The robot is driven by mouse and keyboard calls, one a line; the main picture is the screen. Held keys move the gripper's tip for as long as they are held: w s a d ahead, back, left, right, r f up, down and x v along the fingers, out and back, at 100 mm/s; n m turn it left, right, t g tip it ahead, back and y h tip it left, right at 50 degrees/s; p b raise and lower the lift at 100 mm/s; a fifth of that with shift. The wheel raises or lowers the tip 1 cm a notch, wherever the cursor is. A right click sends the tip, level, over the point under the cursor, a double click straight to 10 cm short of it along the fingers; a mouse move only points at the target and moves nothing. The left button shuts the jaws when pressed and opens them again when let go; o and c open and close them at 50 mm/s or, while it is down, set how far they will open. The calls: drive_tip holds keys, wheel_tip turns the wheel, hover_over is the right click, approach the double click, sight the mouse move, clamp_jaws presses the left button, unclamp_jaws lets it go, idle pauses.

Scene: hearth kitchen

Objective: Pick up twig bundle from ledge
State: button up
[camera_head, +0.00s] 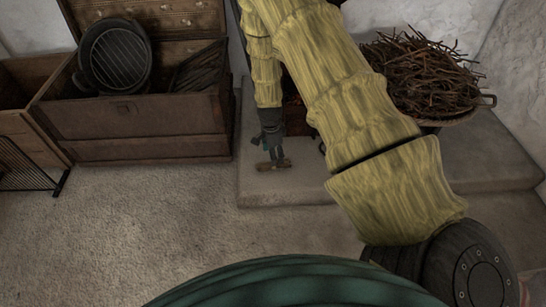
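A small tan-brown piece (273,165), which looks like a twig bundle, is at the stone ledge (285,190), near its left front edge. My gripper (271,157) points down right at this piece, with its fingers around or just above it. The view is too small to tell whether the fingers are closed on it or whether it touches the ledge. A big heap of twigs (420,75) lies in a wide handled basket (462,116) on the ledge at the right, partly hidden by my yellow arm.
An open wooden chest (145,128) stands left of the ledge, with a round dark grill pan (118,58) in its top. A black rack (22,170) is at the far left. The carpeted floor (150,220) in front is clear. A dark object behind my arm is mostly hidden.

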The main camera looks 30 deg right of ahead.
drive_tip(key=w+b, duration=0.1)
drive_tip(key=w+d+f+m+b, duration=0.1)
drive_tip(key=w+d+m+b, duration=0.1)
drive_tip(key=w, duration=0.1)
drive_tip(key=shift+w+f+y, duration=0.1)
drive_tip(key=shift+f+y, duration=0.1)
drive_tip(key=shift+y, duration=0.1)
drive_tip(key=shift+f+b, duration=1.35)
drive_tip(key=shift+f, duration=1.45)
drive_tip(key=f+b, duration=0.1)
drive_tip(key=f, duration=0.1)
drive_tip(key=s+f+b, duration=0.1)
drive_tip(key=f+b, duration=0.1)
drive_tip(key=shift+d+f, duration=0.1)
drive_tip(key=shift+f, duration=0.1)
drive_tip(key=shift+f+b, duration=0.35)
drive_tip(key=c, duration=1.1)
